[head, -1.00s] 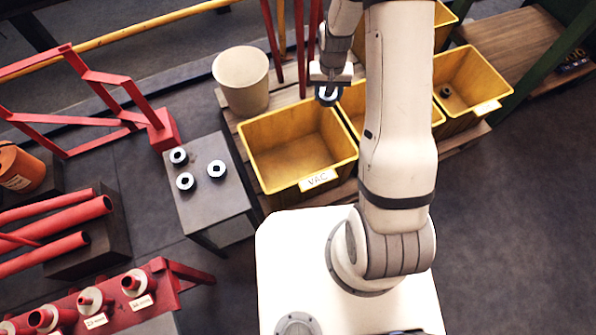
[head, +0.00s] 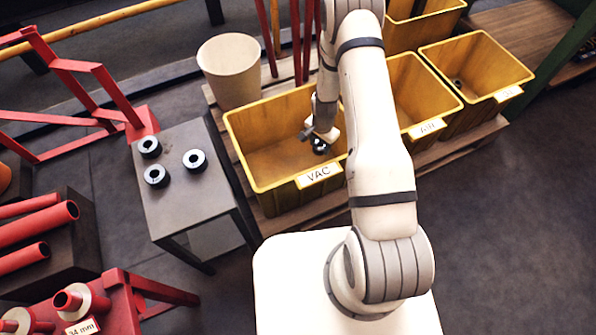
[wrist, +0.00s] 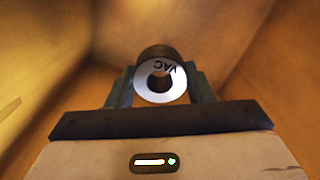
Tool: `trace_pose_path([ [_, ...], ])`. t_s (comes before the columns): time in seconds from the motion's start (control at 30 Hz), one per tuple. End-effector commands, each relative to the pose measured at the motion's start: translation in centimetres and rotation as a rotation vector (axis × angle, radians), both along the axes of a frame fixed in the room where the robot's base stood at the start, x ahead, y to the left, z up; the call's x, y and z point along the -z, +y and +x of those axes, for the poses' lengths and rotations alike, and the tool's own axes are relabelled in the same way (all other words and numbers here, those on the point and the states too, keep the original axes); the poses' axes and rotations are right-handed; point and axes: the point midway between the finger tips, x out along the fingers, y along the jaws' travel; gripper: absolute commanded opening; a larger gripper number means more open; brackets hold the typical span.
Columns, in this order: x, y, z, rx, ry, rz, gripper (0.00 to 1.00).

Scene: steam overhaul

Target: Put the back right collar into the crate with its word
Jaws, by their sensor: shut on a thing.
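My gripper (wrist: 160,92) is shut on a dark collar (wrist: 172,54) with a pale end face that reads VAC in the wrist view. In the head view my gripper (head: 319,136) is down inside the yellow crate labelled VAC (head: 262,182), with the held collar (head: 319,146) over the crate's floor near its right part. The wrist view shows crate walls around the collar. Whether the collar touches the floor I cannot tell. Three other dark collars with pale rings, front left (head: 156,176), right (head: 195,160) and back left (head: 149,147), stand on the small grey table.
More yellow crates stand to the right: a middle one (head: 437,112), partly behind my arm, and a far right one (head: 505,85) with a small dark thing inside. A cream bin (head: 230,75) stands behind the VAC crate. The small table (head: 190,205) is left of it.

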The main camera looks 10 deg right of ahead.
Motion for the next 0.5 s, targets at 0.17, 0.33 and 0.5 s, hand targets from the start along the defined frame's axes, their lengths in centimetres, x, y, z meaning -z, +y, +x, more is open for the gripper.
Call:
trace_pose_path([
  [0.17, 2.6, 0.0, 0.0, 0.006, 0.000, 0.000, 0.09],
  [0.33, 5.7, -0.1, 0.0, 0.006, 0.000, 0.000, 0.09],
  [0.5, 7.2, -0.1, 0.0, 0.005, -0.001, 0.000, 0.09],
])
